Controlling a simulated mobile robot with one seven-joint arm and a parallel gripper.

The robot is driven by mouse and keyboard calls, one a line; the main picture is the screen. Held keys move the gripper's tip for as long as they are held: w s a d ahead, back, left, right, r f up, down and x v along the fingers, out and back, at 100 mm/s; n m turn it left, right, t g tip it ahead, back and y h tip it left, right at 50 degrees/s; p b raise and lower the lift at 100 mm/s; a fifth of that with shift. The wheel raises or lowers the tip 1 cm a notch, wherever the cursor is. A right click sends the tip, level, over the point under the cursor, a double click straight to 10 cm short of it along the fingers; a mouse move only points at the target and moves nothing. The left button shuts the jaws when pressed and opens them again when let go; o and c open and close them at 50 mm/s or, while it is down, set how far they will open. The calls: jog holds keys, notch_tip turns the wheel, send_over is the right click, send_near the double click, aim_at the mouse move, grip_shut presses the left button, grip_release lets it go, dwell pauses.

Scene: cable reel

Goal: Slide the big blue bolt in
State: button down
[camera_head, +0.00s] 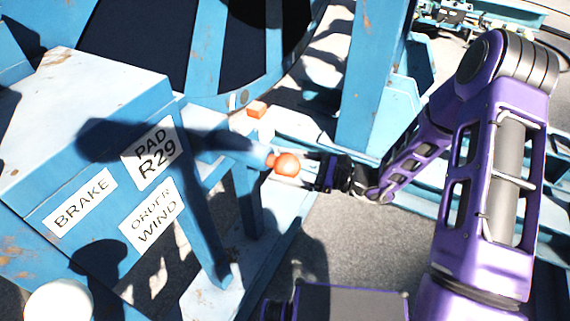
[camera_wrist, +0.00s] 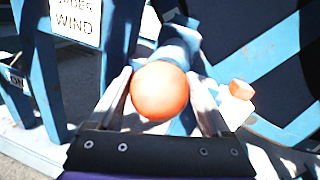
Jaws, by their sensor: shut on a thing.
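The big blue bolt (camera_head: 258,155) shows in the head view as a light blue rod with a round orange knob (camera_head: 287,164) on its right end. It points toward the blue brake housing on the left; its far end is hard to make out in shadow. My gripper (camera_head: 300,167) has come from the right and is shut on the orange knob. In the wrist view the knob (camera_wrist: 160,90) sits between the two fingers (camera_wrist: 160,95), and the blue rod (camera_wrist: 178,45) runs away behind it.
The blue housing (camera_head: 95,165) carries BRAKE, PAD R29 and ORDER WIND labels. A small orange block (camera_head: 257,109) lies on the frame near the reel (camera_head: 208,45). A blue post (camera_head: 370,80) stands behind my gripper. A white round cap (camera_head: 58,300) is at lower left.

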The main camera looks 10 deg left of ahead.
aim_at(247, 150)
jog(key=w+a, duration=0.1)
jog(key=a, duration=0.2)
jog(key=w+a+b, duration=0.1)
jog(key=a, duration=0.2)
jog(key=w+a, duration=0.1)
jog(key=a, duration=0.3)
jog(key=shift+w, duration=0.25)
jog(key=shift+a+r, duration=0.1)
grip_release()
jog(key=shift+w+a, duration=0.1)
jog(key=shift+a, duration=0.05)
jog(key=shift+d, duration=0.2)
jog(key=s+d, duration=0.2)
jog(key=d, duration=1.5)
jog(key=shift+s, duration=0.25)
